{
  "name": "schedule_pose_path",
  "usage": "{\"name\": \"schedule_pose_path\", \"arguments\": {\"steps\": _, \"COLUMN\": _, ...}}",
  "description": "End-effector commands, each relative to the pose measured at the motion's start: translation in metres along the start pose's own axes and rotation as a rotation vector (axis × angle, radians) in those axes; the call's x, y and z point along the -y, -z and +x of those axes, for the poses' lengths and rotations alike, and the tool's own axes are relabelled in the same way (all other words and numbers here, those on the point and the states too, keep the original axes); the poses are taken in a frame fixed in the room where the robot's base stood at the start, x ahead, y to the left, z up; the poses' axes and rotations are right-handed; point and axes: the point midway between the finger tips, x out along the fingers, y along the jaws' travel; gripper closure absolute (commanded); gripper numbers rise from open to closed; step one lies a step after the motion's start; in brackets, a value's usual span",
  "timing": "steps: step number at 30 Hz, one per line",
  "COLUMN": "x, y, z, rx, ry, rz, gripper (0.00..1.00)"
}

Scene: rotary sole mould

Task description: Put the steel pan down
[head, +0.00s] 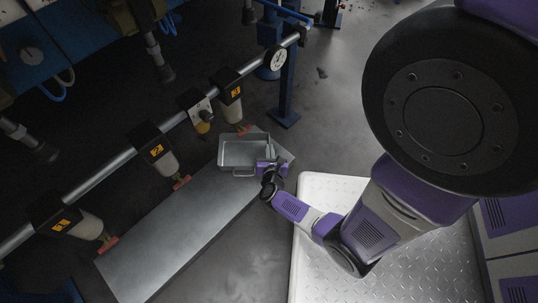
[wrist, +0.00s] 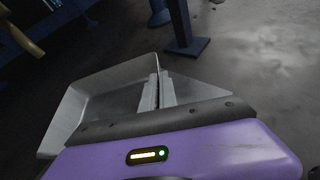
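The steel pan (head: 229,153) is a grey, open rectangular tray with a small handle on its near side. It is at the far right end of a long metal bench (head: 175,235) and looks level. I cannot tell whether its underside touches the bench. My gripper (head: 273,152) is at the pan's right side. In the wrist view, the pan (wrist: 88,100) is at the left, and the two grey fingers of my gripper (wrist: 158,92) lie close together at its right wall, shut on it. The pan's near part is hidden behind the gripper body there.
A horizontal pipe (head: 105,172) with several numbered filter units (head: 157,151) and red taps (head: 181,183) runs behind the bench. A blue post (head: 287,90) stands beyond the pan. The bench is bare left of the pan.

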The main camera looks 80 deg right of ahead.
Motion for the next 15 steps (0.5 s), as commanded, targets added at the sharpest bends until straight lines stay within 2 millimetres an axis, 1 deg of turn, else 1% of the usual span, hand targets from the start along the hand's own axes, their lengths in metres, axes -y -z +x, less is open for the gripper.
{"name": "schedule_pose_path", "arguments": {"steps": 1, "x": 0.001, "y": 0.010, "z": 0.005, "rx": 0.002, "ry": 0.000, "rz": -0.001, "gripper": 1.00}}
{"name": "schedule_pose_path", "arguments": {"steps": 4, "x": 0.002, "y": 0.022, "z": 0.010, "rx": 0.001, "ry": 0.000, "rz": 0.000, "gripper": 1.00}}
{"name": "schedule_pose_path", "arguments": {"steps": 15, "x": 0.003, "y": 0.024, "z": 0.010, "rx": 0.002, "ry": -0.001, "rz": 0.001, "gripper": 1.00}}
